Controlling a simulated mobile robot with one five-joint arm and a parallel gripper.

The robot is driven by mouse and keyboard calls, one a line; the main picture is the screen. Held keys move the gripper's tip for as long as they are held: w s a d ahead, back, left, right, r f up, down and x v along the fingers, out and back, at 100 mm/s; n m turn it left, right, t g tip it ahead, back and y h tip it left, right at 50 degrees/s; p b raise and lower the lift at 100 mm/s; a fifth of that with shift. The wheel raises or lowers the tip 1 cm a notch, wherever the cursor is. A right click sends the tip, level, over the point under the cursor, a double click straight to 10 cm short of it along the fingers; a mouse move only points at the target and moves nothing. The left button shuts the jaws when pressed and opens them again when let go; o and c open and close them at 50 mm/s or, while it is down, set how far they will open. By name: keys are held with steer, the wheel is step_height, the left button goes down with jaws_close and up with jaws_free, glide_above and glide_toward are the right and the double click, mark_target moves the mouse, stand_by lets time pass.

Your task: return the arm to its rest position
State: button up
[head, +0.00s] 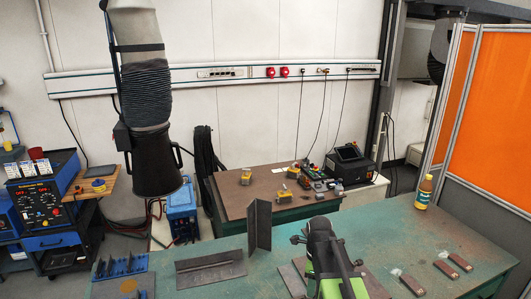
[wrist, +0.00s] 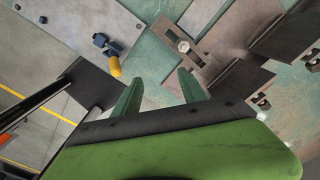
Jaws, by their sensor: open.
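My gripper (wrist: 160,78) shows in the wrist view with its two green fingers apart. I see nothing held between them. Beyond the fingertips are the green worktable top (wrist: 152,75) and a steel bracket with a bolt (wrist: 184,47). They look apart from the fingers. In the head view, my green and black arm (head: 330,262) rises at the bottom middle over the worktable (head: 420,228). The fingers cannot be made out there.
Upright dark plates (head: 259,225) and a flat steel plate (head: 211,268) stand left of my arm. A blue fixture (head: 122,266) lies farther left. A black fume hood (head: 153,163) hangs upper left.

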steer(key=s+f+n, duration=0.1)
steer(key=s+n, duration=0.7)
steer(key=n, duration=1.4)
steer(key=shift+f+b, duration=0.25)
steer(key=shift+b, duration=0.2)
steer(key=shift+s+a, duration=0.1)
stand_by(0.3)
